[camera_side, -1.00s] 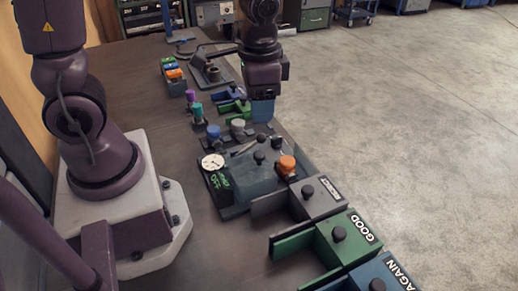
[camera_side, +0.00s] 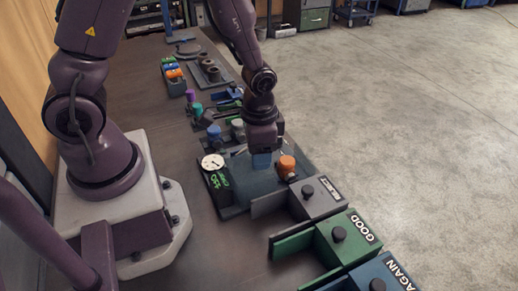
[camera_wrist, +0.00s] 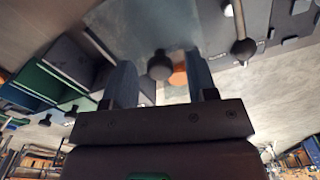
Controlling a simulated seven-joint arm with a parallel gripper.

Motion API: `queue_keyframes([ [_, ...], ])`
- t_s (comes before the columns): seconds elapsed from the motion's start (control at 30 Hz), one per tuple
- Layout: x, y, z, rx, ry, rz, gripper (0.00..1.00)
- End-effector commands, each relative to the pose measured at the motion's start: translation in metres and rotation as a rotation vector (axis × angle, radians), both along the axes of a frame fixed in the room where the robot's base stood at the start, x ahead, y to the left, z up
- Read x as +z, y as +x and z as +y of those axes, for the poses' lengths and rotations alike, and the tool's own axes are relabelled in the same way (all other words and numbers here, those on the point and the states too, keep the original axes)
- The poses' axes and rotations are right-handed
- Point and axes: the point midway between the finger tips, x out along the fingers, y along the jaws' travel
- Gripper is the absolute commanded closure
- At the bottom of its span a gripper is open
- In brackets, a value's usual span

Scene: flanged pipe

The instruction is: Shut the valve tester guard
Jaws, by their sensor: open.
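The valve tester (camera_side: 236,196) is a blue-grey unit with a round white gauge (camera_side: 212,162) at its left and an orange knob (camera_side: 286,166) at its right. My gripper (camera_side: 262,160) is low over its middle, fingers pointing down. In the wrist view, my gripper (camera_wrist: 160,80) is open. A dark round knob (camera_wrist: 160,66) shows between the fingers, with the orange knob (camera_wrist: 179,75) partly behind it. I cannot tell whether the fingers touch the dark knob. A lever with a dark ball end (camera_wrist: 243,47) is to the right. The guard's position is hard to make out; my gripper hides part of the tester.
Grey, green "GOOD" (camera_side: 340,240) and blue "AGAIN" (camera_side: 375,277) bins with dark knobs stand close at the tester's right front. Blue (camera_side: 214,132) and grey (camera_side: 237,126) knobbed parts stand just behind it. The table left of the tester is clear.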

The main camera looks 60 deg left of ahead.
Motion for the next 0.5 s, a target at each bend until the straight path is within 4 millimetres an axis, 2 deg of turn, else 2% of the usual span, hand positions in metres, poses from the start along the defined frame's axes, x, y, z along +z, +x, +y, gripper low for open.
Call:
queue_keyframes([
  [0.07, 0.0002, 0.0001, 0.0, 0.0, 0.0, 0.0, 0.48],
  [0.2, 0.0004, 0.0001, 0.0, 0.0, 0.0, 0.0, 0.8],
  [0.3, 0.0004, 0.0001, -0.0001, 0.0, 0.0, 0.0, 1.0],
  [0.5, 0.0004, 0.0064, -0.0002, 0.0, 0.0, -0.001, 1.0],
])
